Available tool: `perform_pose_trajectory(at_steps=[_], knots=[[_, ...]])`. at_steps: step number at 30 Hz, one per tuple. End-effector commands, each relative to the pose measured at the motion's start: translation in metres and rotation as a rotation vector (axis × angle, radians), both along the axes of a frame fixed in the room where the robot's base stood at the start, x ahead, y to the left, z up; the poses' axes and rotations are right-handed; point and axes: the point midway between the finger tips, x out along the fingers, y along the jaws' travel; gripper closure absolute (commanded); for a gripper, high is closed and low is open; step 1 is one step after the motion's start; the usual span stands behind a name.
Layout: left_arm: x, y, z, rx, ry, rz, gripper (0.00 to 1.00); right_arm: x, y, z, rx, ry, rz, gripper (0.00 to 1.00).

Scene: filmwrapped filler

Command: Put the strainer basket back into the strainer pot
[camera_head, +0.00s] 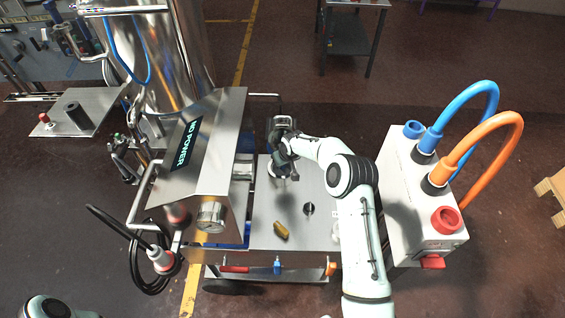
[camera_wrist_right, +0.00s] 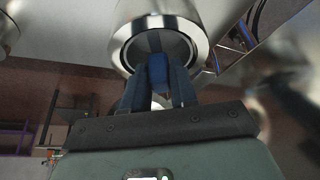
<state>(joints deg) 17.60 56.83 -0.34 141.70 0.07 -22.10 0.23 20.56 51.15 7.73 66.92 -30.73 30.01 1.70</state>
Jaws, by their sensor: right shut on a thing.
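My right gripper (camera_head: 282,166) is above the far part of the steel table beside the machine. In the right wrist view its dark fingers (camera_wrist_right: 158,92) are shut on a small blue piece (camera_wrist_right: 158,72), which I take to be part of the strainer basket. Just beyond the fingertips is a round steel rim with a dark inside (camera_wrist_right: 118,45), seemingly the strainer pot. The fingers hide part of its mouth, so I cannot tell how far the blue piece reaches inside. The basket's body is not clearly seen. My left gripper is out of view.
The steel table (camera_head: 265,205) holds a brown-yellow object (camera_head: 281,230) and a dark round knob (camera_head: 308,209). The steel machine (camera_head: 205,150) stands at left. A white box (camera_head: 405,200) with blue and orange hoses stands at right.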

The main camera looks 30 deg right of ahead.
Motion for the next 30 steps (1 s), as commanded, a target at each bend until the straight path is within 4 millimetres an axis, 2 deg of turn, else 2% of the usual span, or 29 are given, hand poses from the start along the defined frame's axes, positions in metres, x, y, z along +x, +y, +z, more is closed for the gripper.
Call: perform_pose_trajectory(at_steps=[2,3,6,14,18,22,30], knots=[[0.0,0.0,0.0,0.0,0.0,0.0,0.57,-0.001,0.0,-0.001,0.001,0.002,0.0,1.0],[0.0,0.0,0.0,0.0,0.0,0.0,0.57,-0.001,0.001,-0.001,0.001,0.002,0.0,0.7],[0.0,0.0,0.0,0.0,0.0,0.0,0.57,-0.001,0.001,-0.001,0.001,0.002,0.0,0.43],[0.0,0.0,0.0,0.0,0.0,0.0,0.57,-0.001,0.0,-0.001,0.001,0.003,0.0,0.43],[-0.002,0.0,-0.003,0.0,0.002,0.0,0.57,-0.004,0.001,0.006,0.001,0.002,0.0,0.43],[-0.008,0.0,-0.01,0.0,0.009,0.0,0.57,-0.012,0.001,0.024,0.0,0.001,0.0,0.43],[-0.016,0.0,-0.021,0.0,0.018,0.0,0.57,-0.036,0.002,0.082,0.0,0.001,0.0,0.43]])
